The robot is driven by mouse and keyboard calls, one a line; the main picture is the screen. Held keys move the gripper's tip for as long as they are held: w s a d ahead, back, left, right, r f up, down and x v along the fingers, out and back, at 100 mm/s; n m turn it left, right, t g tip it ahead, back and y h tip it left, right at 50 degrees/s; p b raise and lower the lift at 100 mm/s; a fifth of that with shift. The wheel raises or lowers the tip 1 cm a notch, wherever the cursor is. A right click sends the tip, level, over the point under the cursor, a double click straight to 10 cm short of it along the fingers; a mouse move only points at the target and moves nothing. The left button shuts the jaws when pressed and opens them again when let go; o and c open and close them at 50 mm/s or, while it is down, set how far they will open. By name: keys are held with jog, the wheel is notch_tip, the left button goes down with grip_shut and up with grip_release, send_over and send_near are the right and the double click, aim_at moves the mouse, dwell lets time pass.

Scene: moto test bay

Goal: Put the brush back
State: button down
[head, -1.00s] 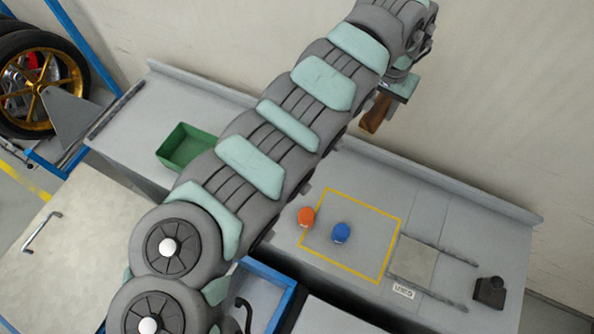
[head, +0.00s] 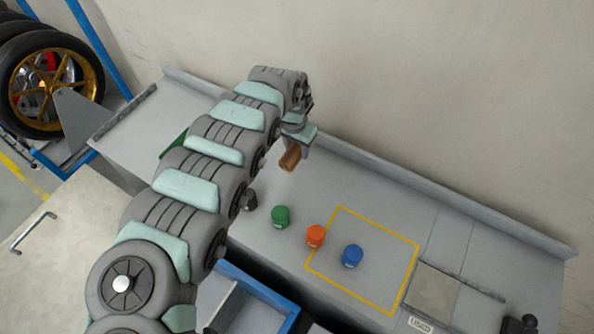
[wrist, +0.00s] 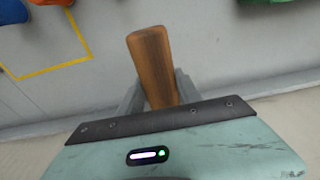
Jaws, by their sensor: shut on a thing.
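My gripper (head: 293,148) is shut on the brush, above the back part of the grey bench near the wall. The brush's brown wooden handle (head: 290,159) sticks out below the gripper in the head view. In the wrist view the handle (wrist: 152,60) points away from between the fingers. Its bristles cannot be made out. A yellow-outlined square (head: 411,268) is marked on the bench to the right of the gripper. A green tray (head: 173,145) is mostly hidden behind my arm.
A green jar (head: 280,217) stands left of the square, an orange jar (head: 315,236) at its left line, a blue jar (head: 352,256) inside it. A grey pad (head: 434,288) and a black object (head: 521,325) are to the right. The wall is close behind.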

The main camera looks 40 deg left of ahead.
notch_tip(320, 180, down, 12)
jog(key=shift+f+b, duration=0.1)
jog(key=shift+b, duration=0.4)
jog(key=shift+f, duration=0.15)
jog(key=c, duration=0.8)
grip_release()
jog(key=shift+c, duration=0.2)
jog(key=r, duration=0.3)
jog(key=r+p, duration=0.1)
jog(key=r, duration=0.3)
jog(key=s+r, duration=0.1)
jog(key=r, duration=0.3)
jog(key=shift+s+r+p, duration=0.1)
jog(key=shift+r+p, duration=0.1)
jog(key=shift+p, duration=0.1)
jog(key=shift+s+d+r, duration=0.1)
jog(key=shift+d+r, duration=0.1)
jog(key=shift+r, duration=0.25)
